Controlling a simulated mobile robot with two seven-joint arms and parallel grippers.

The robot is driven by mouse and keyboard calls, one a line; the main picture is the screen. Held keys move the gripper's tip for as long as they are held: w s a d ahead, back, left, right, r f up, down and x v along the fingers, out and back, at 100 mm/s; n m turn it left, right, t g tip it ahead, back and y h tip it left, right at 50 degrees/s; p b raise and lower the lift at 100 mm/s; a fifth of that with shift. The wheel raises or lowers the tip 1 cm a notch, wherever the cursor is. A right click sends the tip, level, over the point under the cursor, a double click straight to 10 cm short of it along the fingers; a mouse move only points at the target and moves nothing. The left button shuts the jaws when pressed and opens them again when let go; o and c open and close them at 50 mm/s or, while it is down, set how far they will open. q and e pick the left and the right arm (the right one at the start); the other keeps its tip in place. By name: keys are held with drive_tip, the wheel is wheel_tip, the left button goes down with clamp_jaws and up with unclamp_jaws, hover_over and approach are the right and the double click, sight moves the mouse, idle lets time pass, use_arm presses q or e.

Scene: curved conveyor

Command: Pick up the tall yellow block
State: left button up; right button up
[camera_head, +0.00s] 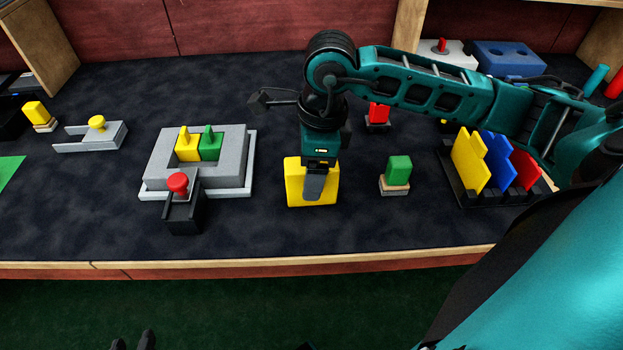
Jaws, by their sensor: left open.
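A large yellow block (294,185) stands on the dark table near the middle. My right arm reaches in from the right, and its gripper (316,188) points down at this block. One dark finger lies in front of the block's near face; the other finger is hidden, so I cannot tell whether the jaws grip it. A smaller yellow piece (187,147) sits beside a green piece (210,146) on a grey stepped base (232,145). My left gripper (133,342) shows only its dark fingertips at the bottom edge, open and apart from the table objects.
A green block on a wooden base (398,170) stands right of the yellow block. A black rack (465,196) holds yellow, blue and red plates. A red-knobbed black piece (185,214) stands at the grey base's front. The table's front strip is mostly clear.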

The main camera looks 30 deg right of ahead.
drive_tip(key=shift+f+b, duration=0.25)
drive_tip(key=shift+b, duration=0.1)
drive_tip(key=shift+c, duration=0.5)
drive_tip(key=c, duration=1.1)
